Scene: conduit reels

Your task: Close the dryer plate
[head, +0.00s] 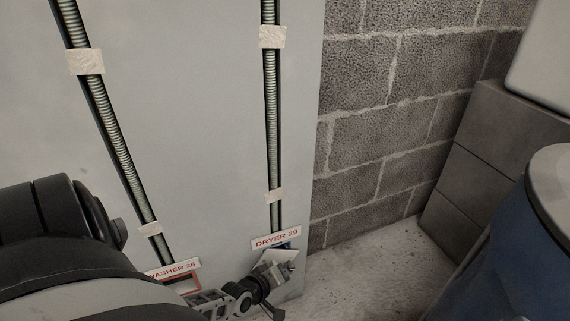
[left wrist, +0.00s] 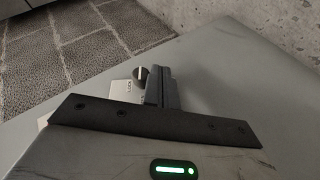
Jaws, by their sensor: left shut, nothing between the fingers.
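The dryer plate (head: 285,255) is a small pale plate under the "DRYER 29" label (head: 276,239), low on the grey panel. A strip of blue shows between label and plate, and the plate looks tilted. My left gripper (head: 272,275) is at the plate's lower left, shut and empty, and covers part of it. In the left wrist view, the shut fingers (left wrist: 163,88) are beside a pale plate (left wrist: 124,93) with a dark round knob and small lettering. I cannot tell whether they touch it. My right gripper is not in view.
The "WASHER 26" label (head: 174,270) and its red-framed opening (head: 184,285) lie left of the dryer plate, partly hidden by my arm. Two taped conduits run down the panel (head: 200,120). A block wall (head: 390,120) and a blue drum (head: 500,260) stand to the right. The floor between is clear.

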